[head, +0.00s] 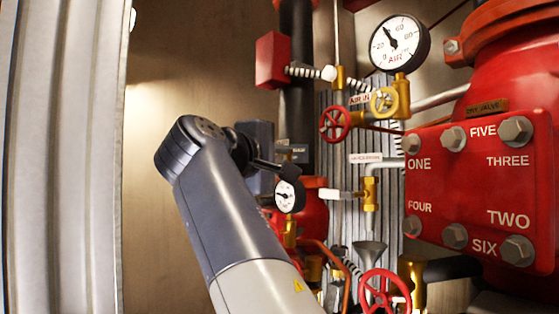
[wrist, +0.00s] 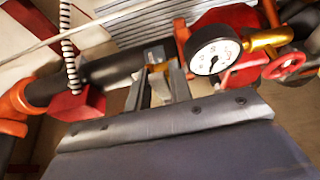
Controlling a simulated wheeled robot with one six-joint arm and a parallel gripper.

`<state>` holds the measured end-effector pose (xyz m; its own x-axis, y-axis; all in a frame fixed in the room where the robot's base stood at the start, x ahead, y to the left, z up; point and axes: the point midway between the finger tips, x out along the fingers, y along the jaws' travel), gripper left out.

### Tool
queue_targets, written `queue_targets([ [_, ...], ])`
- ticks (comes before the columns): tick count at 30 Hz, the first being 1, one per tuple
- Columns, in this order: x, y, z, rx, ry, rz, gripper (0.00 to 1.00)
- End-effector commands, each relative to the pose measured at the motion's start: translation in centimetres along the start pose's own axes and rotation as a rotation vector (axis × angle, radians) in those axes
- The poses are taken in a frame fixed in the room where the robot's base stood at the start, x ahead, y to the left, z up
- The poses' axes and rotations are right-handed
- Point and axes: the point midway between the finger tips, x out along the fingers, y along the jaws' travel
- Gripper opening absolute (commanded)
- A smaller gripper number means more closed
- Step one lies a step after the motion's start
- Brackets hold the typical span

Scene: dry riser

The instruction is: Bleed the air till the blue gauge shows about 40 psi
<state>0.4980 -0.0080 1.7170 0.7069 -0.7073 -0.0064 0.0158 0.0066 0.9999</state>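No blue gauge face shows. The large white gauge (head: 400,44), marked AIR in red, has its needle up and left, about midway between 20 and 60. A small white gauge (head: 288,196) hangs beside my gripper; its numbers are too small to read. A white gauge (wrist: 215,55) also shows right of my fingers in the wrist view; I cannot tell which one it is. My gripper (head: 280,168) is at the pipework left of the brass fittings. In the wrist view my fingers (wrist: 159,82) stand apart around a small pale piece (wrist: 160,90); contact is unclear.
A white lever (head: 338,194) on a brass valve is right of my gripper, above a funnel (head: 370,254). The red dry valve (head: 485,190) fills the right.

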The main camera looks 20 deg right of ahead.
Motion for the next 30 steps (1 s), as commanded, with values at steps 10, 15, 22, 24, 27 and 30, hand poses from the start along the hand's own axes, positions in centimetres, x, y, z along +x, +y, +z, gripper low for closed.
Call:
queue_targets([
  [10, 0.0, 0.0, 0.0, 0.001, 0.0, 0.001, 0.36],
  [15, -0.4, 0.0, 0.0, 0.002, 0.002, 0.0, 0.36],
  [22, -3.5, -0.1, -0.1, 0.003, 0.006, 0.001, 0.36],
  [24, -4.7, -0.1, -0.2, 0.002, 0.006, 0.001, 0.36],
  [27, -6.5, -0.1, -0.2, 0.002, 0.006, 0.001, 0.36],
  [30, -8.0, -0.1, -0.1, 0.002, 0.006, 0.001, 0.36],
])
